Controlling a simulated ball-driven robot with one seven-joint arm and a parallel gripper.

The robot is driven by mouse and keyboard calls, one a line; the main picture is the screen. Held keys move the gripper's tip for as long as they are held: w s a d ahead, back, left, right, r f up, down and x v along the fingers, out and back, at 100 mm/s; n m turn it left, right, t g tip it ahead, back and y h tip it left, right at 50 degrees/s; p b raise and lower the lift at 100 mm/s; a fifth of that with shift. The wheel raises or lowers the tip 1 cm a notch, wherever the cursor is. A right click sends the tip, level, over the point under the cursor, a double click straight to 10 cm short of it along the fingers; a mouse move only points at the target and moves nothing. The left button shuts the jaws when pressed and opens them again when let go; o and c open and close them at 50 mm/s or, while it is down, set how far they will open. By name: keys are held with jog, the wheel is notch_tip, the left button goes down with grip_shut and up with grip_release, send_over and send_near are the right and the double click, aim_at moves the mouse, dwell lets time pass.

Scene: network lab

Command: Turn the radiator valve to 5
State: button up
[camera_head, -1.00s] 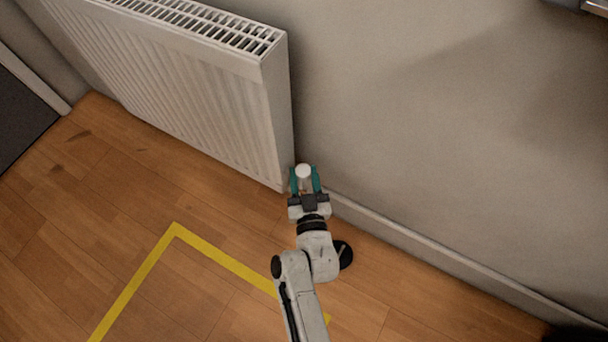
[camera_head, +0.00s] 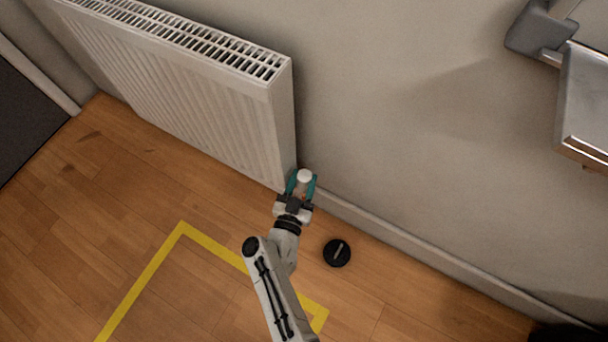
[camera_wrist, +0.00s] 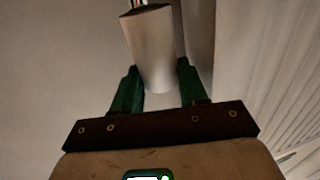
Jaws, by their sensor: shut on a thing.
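The radiator valve (camera_head: 304,176) has a white round head and sits at the lower right end of the white radiator (camera_head: 180,95), close to the wall. My gripper (camera_head: 302,184) has its teal fingers on both sides of the valve head and is shut on it. In the wrist view the valve head (camera_wrist: 155,50) is a pale cylinder between the green fingers of my gripper (camera_wrist: 155,85). No number or mark on the valve can be read in either view.
A black round object (camera_head: 337,253) lies on the wooden floor right of my arm. Yellow tape (camera_head: 150,275) marks the floor at the left. A metal-edged fixture (camera_head: 585,105) juts in at the upper right. The skirting board (camera_head: 420,253) runs along the wall.

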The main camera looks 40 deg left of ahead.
jog(key=shift+s+a+m+t+h+b, duration=0.15)
jog(key=shift+m+t+h+b, duration=0.6)
jog(key=shift+m+h, duration=0.85)
jog(key=shift+h, duration=0.6)
jog(key=o, duration=0.8)
jog(key=shift+s+d+p, duration=0.35)
jog(key=shift+s+p, duration=0.1)
jog(key=shift+s, duration=1.3)
jog(key=shift+s+d+p, duration=0.3)
jog(key=shift+s+p, duration=0.2)
jog(key=shift+s, duration=1.25)
jog(key=shift+s+d+p, duration=0.35)
jog(key=shift+s+p, duration=0.1)
jog(key=shift+s, duration=1.3)
jog(key=shift+o, duration=0.2)
